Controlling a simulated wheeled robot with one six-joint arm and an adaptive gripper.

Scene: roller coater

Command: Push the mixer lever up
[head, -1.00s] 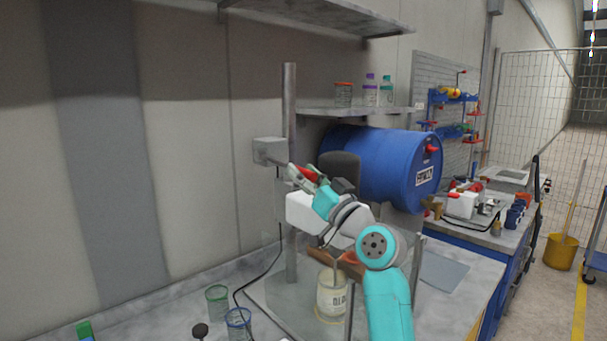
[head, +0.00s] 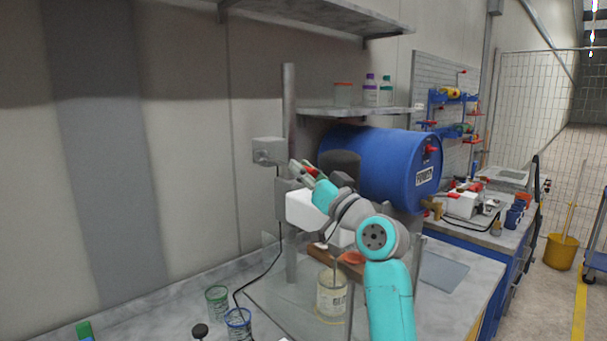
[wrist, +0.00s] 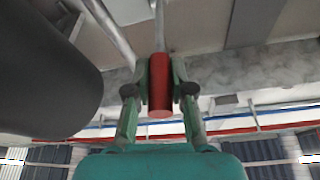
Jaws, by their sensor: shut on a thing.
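The mixer stands on the bench, with a metal column (head: 289,110), a white body (head: 304,209) and a dark rounded motor housing (head: 341,162). The same dark housing (wrist: 45,75) fills the left of the wrist view. The mixer lever is a metal rod ending in a red cylindrical grip (wrist: 160,88). My gripper (wrist: 160,82) is shut on this red grip, a green finger on each side. In the head view my gripper (head: 306,171) is beside the dark housing, mostly hiding the lever.
A labelled beaker (head: 331,298) stands below the mixer. Green- and blue-rimmed beakers (head: 217,302) stand at the front left. A large blue drum (head: 385,165) lies behind, close to my arm. A shelf (head: 360,111) with bottles hangs above it.

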